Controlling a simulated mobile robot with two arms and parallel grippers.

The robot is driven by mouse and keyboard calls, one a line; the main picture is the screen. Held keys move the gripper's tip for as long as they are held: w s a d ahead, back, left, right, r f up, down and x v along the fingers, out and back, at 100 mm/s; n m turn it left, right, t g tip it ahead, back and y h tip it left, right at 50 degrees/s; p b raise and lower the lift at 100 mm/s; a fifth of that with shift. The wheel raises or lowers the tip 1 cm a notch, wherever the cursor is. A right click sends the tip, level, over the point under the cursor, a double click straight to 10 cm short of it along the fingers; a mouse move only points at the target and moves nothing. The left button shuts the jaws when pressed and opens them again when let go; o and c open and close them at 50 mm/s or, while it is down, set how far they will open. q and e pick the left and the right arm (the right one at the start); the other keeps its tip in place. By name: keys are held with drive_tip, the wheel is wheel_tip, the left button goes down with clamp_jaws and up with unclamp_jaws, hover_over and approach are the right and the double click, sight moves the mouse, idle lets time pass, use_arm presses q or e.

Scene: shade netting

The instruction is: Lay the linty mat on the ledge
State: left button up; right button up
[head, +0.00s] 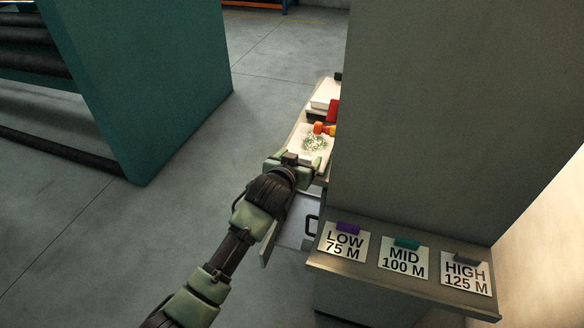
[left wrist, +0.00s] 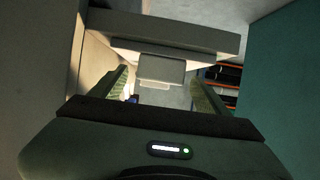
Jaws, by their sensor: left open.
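The white mat (head: 318,135) with green and dark flecks lies on a narrow worktop in the middle of the head view, just beyond my left gripper and partly hidden by it. My left gripper (head: 293,160) is open, with nothing seen held. In the left wrist view its two fingers (left wrist: 163,92) stand apart, with a pale block below a wide grey bar (left wrist: 170,38) showing between and beyond them. I cannot tell whether they touch it. A grey ledge (head: 400,285) at lower right bears LOW, MID and HIGH cards. My right gripper is out of view.
An open drawer (head: 290,222) with a dark handle juts out below my left gripper. Orange pieces (head: 325,128) and a red box (head: 333,110) lie by the mat. A tall grey panel (head: 430,110) stands right. A teal machine (head: 150,90) stands left, with clear floor between.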

use_arm(q)
drive_tip(key=b+v, duration=0.1)
drive_tip(key=v, duration=0.9)
drive_tip(key=shift+s, duration=0.15)
drive_tip(key=s+a+f+g+y, duration=0.1)
drive_tip(key=a+f+g, duration=0.1)
drive_tip(key=f, duration=0.8)
drive_tip(key=s+a+f+g+y, duration=0.1)
drive_tip(key=a+f, duration=0.1)
drive_tip(key=f, duration=0.9)
drive_tip(key=s+a+f+g, duration=0.2)
drive_tip(key=s+a+f, duration=0.3)
drive_tip(key=f, duration=0.5)
drive_tip(key=s+a+f+g, duration=0.1)
drive_tip(key=s+a+f, duration=0.1)
drive_tip(key=s+f, duration=0.75)
drive_tip(key=s+a+f+g, duration=0.2)
drive_tip(key=s+f, duration=0.4)
drive_tip(key=s, duration=0.5)
drive_tip(key=s+a+f+g+y, duration=0.1)
drive_tip(key=s+a+f, duration=0.4)
drive_tip(key=s, duration=0.7)
drive_tip(key=s+a+f+n+g+y, duration=0.1)
drive_tip(key=s+a+f+g, duration=0.1)
drive_tip(key=s+f, duration=0.6)
drive_tip(key=s+a, duration=0.1)
drive_tip(key=s, duration=0.2)
drive_tip(key=shift+s+a+g, duration=0.25)
drive_tip(key=shift+a+g, duration=0.15)
